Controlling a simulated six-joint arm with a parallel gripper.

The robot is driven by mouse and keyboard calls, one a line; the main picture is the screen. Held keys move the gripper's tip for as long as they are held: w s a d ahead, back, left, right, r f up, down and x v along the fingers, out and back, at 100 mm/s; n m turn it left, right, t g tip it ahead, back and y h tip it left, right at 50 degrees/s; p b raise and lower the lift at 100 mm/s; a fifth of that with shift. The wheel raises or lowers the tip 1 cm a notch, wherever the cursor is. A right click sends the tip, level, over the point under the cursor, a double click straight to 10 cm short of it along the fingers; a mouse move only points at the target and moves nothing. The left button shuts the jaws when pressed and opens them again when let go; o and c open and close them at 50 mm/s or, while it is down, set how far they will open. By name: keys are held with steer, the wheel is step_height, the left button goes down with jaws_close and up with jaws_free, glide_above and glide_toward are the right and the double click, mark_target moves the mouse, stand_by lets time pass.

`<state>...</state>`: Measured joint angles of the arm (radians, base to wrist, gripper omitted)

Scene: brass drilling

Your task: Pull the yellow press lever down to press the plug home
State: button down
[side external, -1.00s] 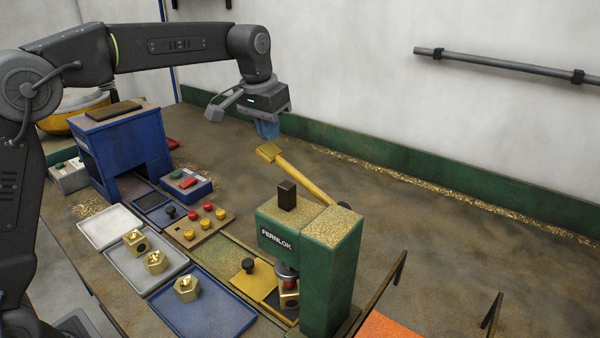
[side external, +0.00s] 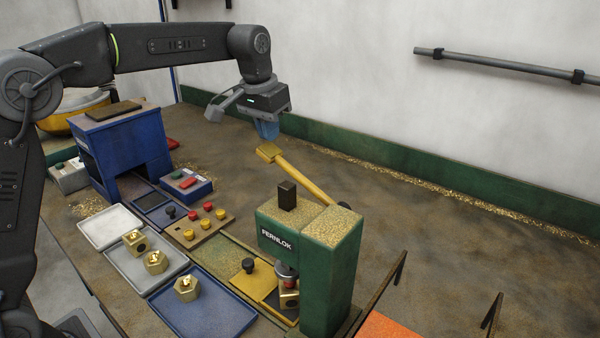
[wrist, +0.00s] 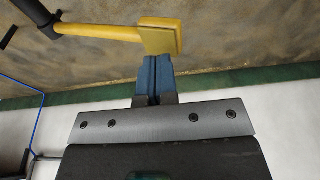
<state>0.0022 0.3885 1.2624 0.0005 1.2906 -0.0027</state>
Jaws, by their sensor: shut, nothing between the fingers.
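The yellow press lever (side external: 300,179) slants up and to the left from the green press (side external: 330,245), with a broad flat pad at its upper end. My gripper (side external: 268,130) is shut and empty, its blue fingers pointing down just above the pad. In the wrist view the shut fingertips (wrist: 153,62) lie close beside the lever's pad (wrist: 160,38); I cannot tell whether they touch. Under the press's ram, a brass block (side external: 289,293) sits in the fixture with a dark and red plug (side external: 286,272) at its top. How deep the plug sits is unclear.
A blue tray (side external: 217,322) and a grey tray (side external: 128,273) with brass parts lie left of the press. A board of coloured plugs (side external: 188,241) and a blue machine (side external: 125,160) stand further left.

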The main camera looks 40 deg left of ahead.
steer(key=shift+f, duration=0.15)
steer(key=shift+f, duration=0.45)
steer(key=shift+f, duration=0.15)
